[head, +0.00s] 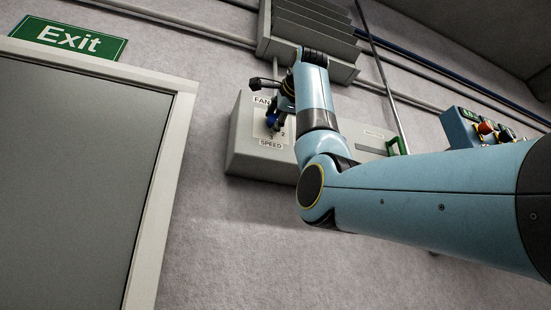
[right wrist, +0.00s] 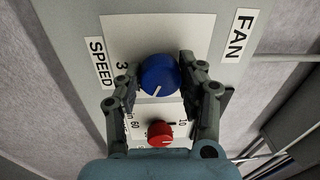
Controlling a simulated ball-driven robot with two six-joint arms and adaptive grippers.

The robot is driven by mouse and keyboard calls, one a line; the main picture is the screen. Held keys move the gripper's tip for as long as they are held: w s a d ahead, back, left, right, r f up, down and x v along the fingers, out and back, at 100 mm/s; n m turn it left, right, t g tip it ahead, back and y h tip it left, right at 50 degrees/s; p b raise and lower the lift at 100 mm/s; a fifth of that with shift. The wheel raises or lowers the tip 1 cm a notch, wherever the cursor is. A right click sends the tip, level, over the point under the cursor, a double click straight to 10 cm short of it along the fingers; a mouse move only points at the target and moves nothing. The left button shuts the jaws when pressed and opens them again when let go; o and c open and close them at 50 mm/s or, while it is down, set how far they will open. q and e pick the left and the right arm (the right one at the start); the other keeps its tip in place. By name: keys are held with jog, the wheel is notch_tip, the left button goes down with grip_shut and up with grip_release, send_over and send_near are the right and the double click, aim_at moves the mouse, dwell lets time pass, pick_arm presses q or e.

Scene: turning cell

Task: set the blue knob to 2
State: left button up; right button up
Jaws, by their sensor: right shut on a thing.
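The blue knob (right wrist: 158,74) sits on a white plate (right wrist: 190,32) between the FAN and SPEED labels. A white pointer mark shows on its lower edge in the right wrist view. In the head view the knob (head: 271,119) is small, with a 2 and a 3 readable below it. My right gripper (head: 276,110) is at the panel; in the right wrist view its two fingers (right wrist: 160,80) are shut on the knob's sides. Part of the dial scale is hidden by the fingers. My left gripper is not in view.
A red knob (right wrist: 160,132) with its own scale sits close beside the blue one, between my finger bases. The grey panel box (head: 240,150) is on the wall. A blue control box (head: 462,128) is to the right, a door (head: 75,190) to the left.

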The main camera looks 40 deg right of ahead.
jog(key=shift+m, duration=0.6)
jog(key=o, duration=1.1)
jog(key=shift+o, duration=0.2)
jog(key=shift+s, duration=0.15)
jog(key=v, duration=1.1)
jog(key=shift+s+a, duration=0.2)
jog(key=shift+s, duration=0.15)
